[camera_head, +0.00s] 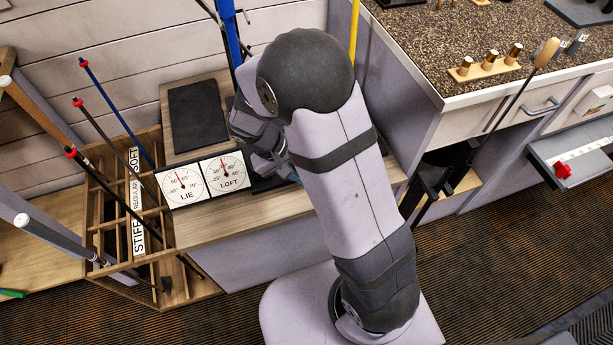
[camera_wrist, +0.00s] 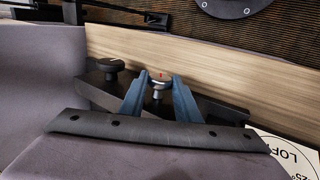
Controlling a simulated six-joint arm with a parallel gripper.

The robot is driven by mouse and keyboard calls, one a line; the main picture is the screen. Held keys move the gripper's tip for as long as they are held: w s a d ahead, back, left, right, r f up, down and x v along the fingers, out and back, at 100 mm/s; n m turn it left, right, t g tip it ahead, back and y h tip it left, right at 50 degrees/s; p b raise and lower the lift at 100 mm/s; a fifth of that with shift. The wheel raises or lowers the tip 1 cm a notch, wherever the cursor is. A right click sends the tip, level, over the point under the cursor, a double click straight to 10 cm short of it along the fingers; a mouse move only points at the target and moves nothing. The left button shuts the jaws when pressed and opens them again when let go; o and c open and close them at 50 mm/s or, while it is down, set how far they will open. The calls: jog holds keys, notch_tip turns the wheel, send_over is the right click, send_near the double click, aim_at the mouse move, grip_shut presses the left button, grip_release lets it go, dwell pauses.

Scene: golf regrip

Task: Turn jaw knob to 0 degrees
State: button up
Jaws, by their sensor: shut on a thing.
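A small silvery round knob (camera_wrist: 158,92) with a red mark on its top stands between the two blue fingers of my gripper (camera_wrist: 159,79) in the wrist view. The fingers are shut on it from both sides. It appears to be the jaw knob; its angle cannot be read. A second, black knob (camera_wrist: 112,66) stands to its left on a dark bar. In the head view my gripper (camera_head: 277,166) is partly hidden by my arm, just right of the dials, and the knob is hidden there.
The LIE dial (camera_head: 183,186) and LOFT dial (camera_head: 226,173) stand on the wooden bench (camera_head: 240,222). A dark pad (camera_head: 198,115) lies behind them. A divided wooden rack (camera_head: 125,255) with several clubs is at left. A stone-topped counter (camera_head: 415,45) is at right.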

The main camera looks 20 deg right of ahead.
jog(key=h+b, duration=0.1)
jog(key=f+h+b, duration=0.1)
jog(key=h, duration=0.1)
jog(key=shift+w+a+b, duration=0.1)
jog(key=shift+a+b, duration=0.25)
jog(key=shift+b, duration=0.05)
jog(key=h+b, duration=0.2)
jog(key=h, duration=0.1)
jog(key=shift+a+f+h+b, duration=0.15)
jog(key=shift+h+b, duration=0.15)
jog(key=shift+b, duration=0.1)
jog(key=h+b, duration=0.1)
jog(key=h, duration=0.1)
jog(key=h+b, duration=0.1)
jog(key=shift+f+h+b, duration=0.25)
jog(key=shift+h+b, duration=0.1)
jog(key=shift+h, duration=0.05)
jog(key=shift+h+b, duration=0.35)
jog(key=shift+h, duration=0.25)
jog(key=o, duration=1)
jog(key=shift+a, duration=0.15)
jog(key=shift+a+r, duration=0.15)
jog(key=shift+a, duration=1.65)
jog(key=shift+a+r, duration=0.15)
jog(key=shift+a, duration=1.6)
